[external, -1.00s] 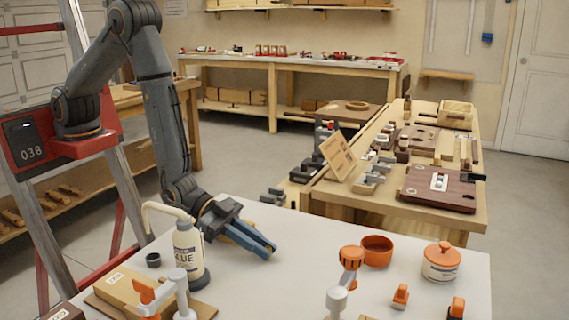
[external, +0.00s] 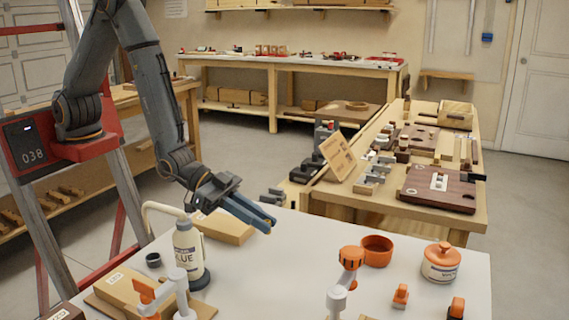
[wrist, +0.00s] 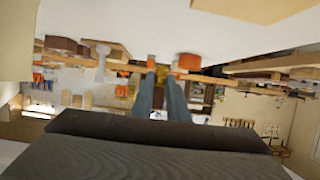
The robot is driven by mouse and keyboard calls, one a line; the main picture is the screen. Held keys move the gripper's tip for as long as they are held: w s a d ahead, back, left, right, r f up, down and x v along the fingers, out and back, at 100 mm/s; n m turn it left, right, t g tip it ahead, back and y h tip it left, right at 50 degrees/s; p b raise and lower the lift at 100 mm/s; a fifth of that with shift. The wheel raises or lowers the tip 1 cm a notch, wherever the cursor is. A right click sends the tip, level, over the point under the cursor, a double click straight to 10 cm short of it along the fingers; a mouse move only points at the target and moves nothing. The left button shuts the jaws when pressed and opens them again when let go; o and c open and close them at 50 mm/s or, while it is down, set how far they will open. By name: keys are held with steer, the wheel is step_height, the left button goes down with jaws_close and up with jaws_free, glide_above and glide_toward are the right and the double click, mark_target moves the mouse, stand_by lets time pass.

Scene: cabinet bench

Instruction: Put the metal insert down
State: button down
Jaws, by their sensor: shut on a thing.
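My gripper (external: 268,224) is over the white tabletop (external: 300,265), right of the glue bottle, with its blue-grey fingers angled down to the right. The fingers also show in the wrist view (wrist: 164,82), close together and shut on the metal insert. The insert is very small and mostly hidden between the fingertips, so its shape and tilt cannot be made out. The fingertips look raised above the tabletop. A light wooden block (external: 224,229) lies on the table behind and left of the fingers.
A glue bottle (external: 187,250) stands close left of my gripper. An orange bowl (external: 377,251), a lidded jar (external: 441,262) and an orange-topped clamp (external: 350,262) are to the right. The tabletop between gripper and clamp is clear. A wooden bench (external: 400,205) stands behind.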

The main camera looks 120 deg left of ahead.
steer(key=shift+r, duration=1.4)
step_height(320, 180, up, 5)
steer(key=w+a+r+b, duration=0.1)
steer(key=w+a+b, duration=0.1)
steer(key=a, duration=0.6)
steer(key=w+a+r+b, duration=0.1)
steer(key=w+a+b, duration=0.1)
steer(key=a, duration=0.5)
steer(key=n+y+b, duration=0.2)
steer(key=b, duration=0.8)
glide_above(292, 197)
step_height(292, 197, down, 2)
step_height(292, 197, down, 31)
steer(key=shift+s+r, duration=0.15)
